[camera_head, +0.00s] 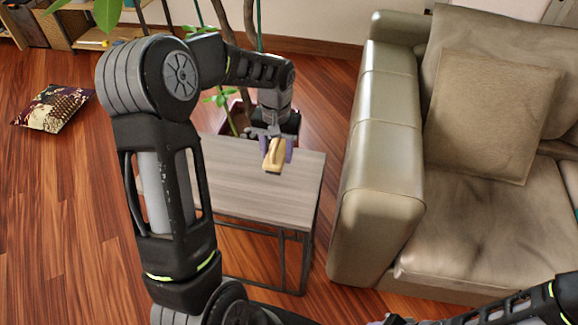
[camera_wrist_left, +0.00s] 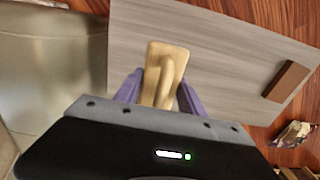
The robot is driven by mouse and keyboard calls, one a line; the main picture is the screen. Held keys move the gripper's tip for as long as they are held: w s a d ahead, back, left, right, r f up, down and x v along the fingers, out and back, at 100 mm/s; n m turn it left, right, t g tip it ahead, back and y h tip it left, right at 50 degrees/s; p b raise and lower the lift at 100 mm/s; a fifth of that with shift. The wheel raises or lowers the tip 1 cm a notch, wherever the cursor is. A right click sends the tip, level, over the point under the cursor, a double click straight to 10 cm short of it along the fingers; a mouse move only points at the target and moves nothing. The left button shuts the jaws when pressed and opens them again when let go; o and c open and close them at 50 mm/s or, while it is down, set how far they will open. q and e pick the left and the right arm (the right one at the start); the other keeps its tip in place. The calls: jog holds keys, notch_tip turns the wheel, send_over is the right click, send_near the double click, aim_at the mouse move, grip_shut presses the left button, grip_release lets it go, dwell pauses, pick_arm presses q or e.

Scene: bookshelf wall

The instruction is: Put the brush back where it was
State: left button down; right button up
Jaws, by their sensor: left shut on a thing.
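The brush (camera_head: 273,155) is a tan, wooden-looking piece between the purple fingers of my left gripper (camera_head: 274,149). In the left wrist view the brush (camera_wrist_left: 165,68) sticks out past the fingers of the left gripper (camera_wrist_left: 160,92), which are shut on it. It is over the grey wood-topped side table (camera_head: 250,190), near the table's far right part in the head view. I cannot tell whether it touches the top. My right arm lies along the bottom right edge of the head view, and its gripper (camera_head: 388,320) is mostly cut off there.
A brown block (camera_wrist_left: 287,82) lies near one end of the table in the left wrist view. A beige sofa (camera_head: 385,150) stands close on the right. A potted plant (camera_head: 222,97) is behind the table. A patterned cushion (camera_head: 52,108) lies on the wooden floor at left.

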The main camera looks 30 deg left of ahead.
pick_arm(q)
jog(key=shift+w+a+r, duration=0.1)
jog(key=shift+a+r, duration=0.15)
jog(key=shift+a, duration=0.1)
jog(key=shift+r, duration=0.1)
send_over(277, 182)
jog(key=shift+a+f, duration=0.1)
jog(key=shift+f, duration=3.1)
jog(key=shift+f, duration=0.1)
jog(key=shift+f, duration=1.75)
jog(key=shift+f, duration=0.2)
jog(key=c, duration=0.7)
grip_release()
